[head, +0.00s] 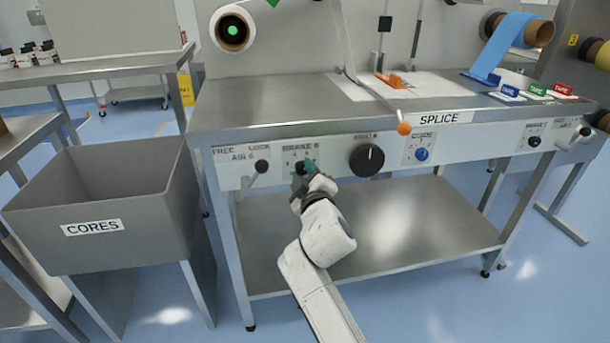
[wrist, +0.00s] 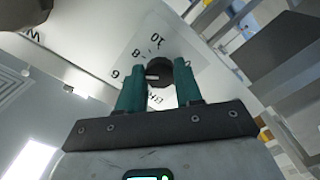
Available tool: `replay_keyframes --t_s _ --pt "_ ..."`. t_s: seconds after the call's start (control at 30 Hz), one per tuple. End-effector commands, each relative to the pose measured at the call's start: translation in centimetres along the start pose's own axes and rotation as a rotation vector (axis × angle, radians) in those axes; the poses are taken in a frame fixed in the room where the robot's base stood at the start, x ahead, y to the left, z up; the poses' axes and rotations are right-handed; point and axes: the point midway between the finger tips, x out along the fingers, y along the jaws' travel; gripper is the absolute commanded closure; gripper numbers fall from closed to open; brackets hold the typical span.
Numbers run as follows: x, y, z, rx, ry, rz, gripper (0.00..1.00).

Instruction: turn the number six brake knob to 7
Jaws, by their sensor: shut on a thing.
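The brake 6 knob (wrist: 158,70) is a small dark round knob on a pale dial plate. It sits between the two teal fingers of my gripper (wrist: 160,84), which is shut on it. The numbers 6, 8 and 10 show around it in the wrist view. A short white mark on the knob points left in that view, roughly toward the 6; its exact reading I cannot tell. In the head view my gripper (head: 305,168) is at the BRAKE 6 label plate (head: 290,158) on the table's front panel, and its fingers mostly hide the knob.
The AIR 6 lever (head: 259,171) is close left of my gripper. A large black knob (head: 366,160) and a blue knob (head: 422,154) are to the right. The grey CORES bin (head: 95,248) stands at the left, and a lower shelf (head: 420,225) lies below the panel.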

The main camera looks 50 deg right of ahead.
Motion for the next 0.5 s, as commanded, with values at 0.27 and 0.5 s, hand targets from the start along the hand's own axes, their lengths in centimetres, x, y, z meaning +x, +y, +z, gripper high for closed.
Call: replay_keyframes --t_s 0.27,0.5 --pt "-0.01 -0.20 0.35 -0.001 -0.008 -0.004 0.96" --pt "0.00 -0.12 0.22 -0.001 -0.005 -0.002 0.44"
